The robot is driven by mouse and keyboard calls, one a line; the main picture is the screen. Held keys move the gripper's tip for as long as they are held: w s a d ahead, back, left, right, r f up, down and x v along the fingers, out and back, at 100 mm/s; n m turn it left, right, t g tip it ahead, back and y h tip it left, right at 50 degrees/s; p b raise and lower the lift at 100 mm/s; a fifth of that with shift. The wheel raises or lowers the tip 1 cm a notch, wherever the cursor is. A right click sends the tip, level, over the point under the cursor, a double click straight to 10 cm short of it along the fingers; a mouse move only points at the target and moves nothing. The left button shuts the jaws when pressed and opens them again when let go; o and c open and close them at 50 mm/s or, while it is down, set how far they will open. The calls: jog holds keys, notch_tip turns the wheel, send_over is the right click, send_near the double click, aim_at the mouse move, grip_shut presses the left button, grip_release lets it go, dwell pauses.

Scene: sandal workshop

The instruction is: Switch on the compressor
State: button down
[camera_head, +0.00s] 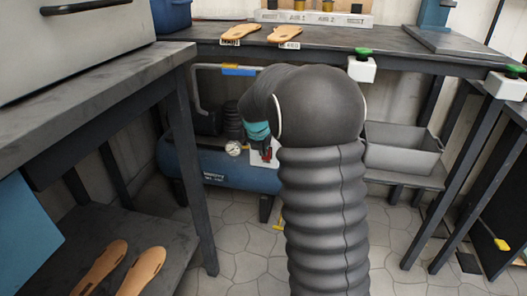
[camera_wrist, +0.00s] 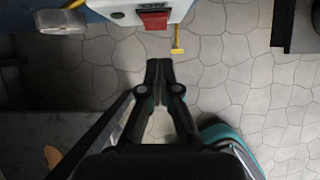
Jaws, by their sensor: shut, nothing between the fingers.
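The compressor (camera_head: 225,172) is a blue tank with a dark motor, standing on the floor under the back bench. A round white gauge (camera_head: 233,148) sits on its front. Beside the gauge is a white switch box (camera_head: 256,158) with a red switch (camera_head: 267,156), partly hidden by my arm. In the wrist view the red switch (camera_wrist: 153,19) lies on the white box (camera_wrist: 182,8) at the top edge. My gripper (camera_wrist: 160,66) is shut and empty, its fingertips below the switch in that picture and apart from it. In the head view my arm hides most of the gripper.
A dark bench (camera_head: 100,95) stands at the left, with sandal soles (camera_head: 140,272) on its lower shelf. The back bench (camera_head: 210,48) spans above the compressor. A grey bin (camera_head: 402,155) stands right of my arm. A yellow item (camera_wrist: 178,42) shows below the box. Tiled floor is clear in front.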

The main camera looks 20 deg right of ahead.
jog(key=p+v, duration=0.1)
jog(key=v, duration=0.6)
jog(key=shift+a+r, duration=0.3)
jog(key=shift+r, duration=0.05)
